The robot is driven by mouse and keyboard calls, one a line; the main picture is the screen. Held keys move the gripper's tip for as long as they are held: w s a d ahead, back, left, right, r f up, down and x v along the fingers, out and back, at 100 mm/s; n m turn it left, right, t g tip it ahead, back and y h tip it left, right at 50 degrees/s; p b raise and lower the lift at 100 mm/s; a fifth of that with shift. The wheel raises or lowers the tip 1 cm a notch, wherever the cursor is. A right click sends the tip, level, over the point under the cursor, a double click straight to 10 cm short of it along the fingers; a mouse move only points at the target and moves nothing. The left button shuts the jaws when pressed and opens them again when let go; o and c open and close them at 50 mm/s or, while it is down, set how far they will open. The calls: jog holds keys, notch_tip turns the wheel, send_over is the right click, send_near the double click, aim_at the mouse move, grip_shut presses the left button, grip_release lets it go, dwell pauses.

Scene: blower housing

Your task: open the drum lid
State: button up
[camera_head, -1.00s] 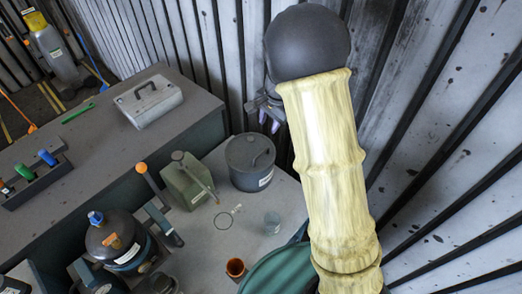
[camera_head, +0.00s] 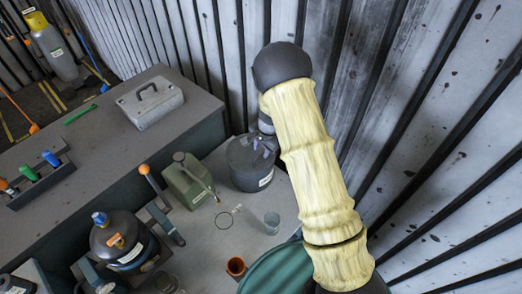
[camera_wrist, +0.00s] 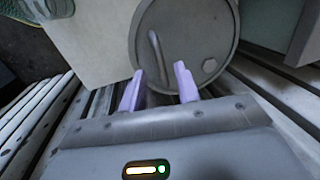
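The grey drum (camera_head: 250,176) stands on the bench against the ribbed wall, with a pale label on its side. The handle shows between the fingertips in that view; I see no contact, and the gap in depth is unclear. In the head view my gripper (camera_head: 267,146) is over the drum's right side, partly hiding the lid.
A green can (camera_head: 187,182) with a spout stands just left of the drum. A clear glass (camera_head: 272,220) and an orange cup (camera_head: 236,267) are in front. A grey box (camera_head: 150,102) sits on the higher counter. The ribbed wall (camera_head: 420,130) is close on the right.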

jog(key=shift+w+a+f, duration=0.1)
jog(key=shift+f, duration=0.55)
jog(key=shift+w+a+f, duration=0.1)
jog(key=shift+f, duration=0.5)
grip_shut()
jog(key=shift+r+p, duration=0.15)
jog(key=shift+p, duration=0.15)
